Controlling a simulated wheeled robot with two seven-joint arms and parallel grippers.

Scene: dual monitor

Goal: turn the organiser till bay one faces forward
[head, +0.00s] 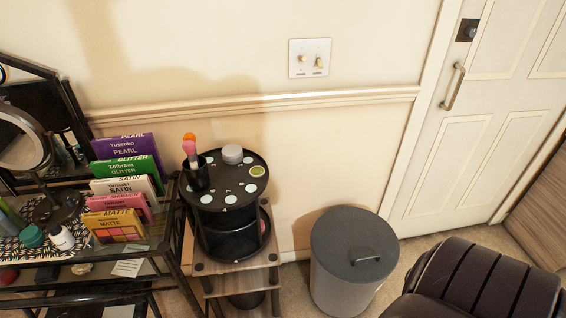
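The organiser (238,188) is a black round two-level carousel on a small wooden stand beside the vanity table. Its top disc has several pale round spots around the rim and one green spot (257,171) at the right. Small marks near the disc's centre are too small to read. A black cup (195,178) with brushes stands at its left, and a grey-lidded jar (232,154) stands at the back. The lower level is partly hidden under the top disc. Which bay faces forward cannot be told. Neither of my grippers is in view.
The vanity table at left holds a round mirror (22,142), several upright palettes (124,190) and small bottles. A grey lidded bin (350,262) stands right of the stand. A dark padded seat (480,285) is at lower right. The wall is close behind the organiser.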

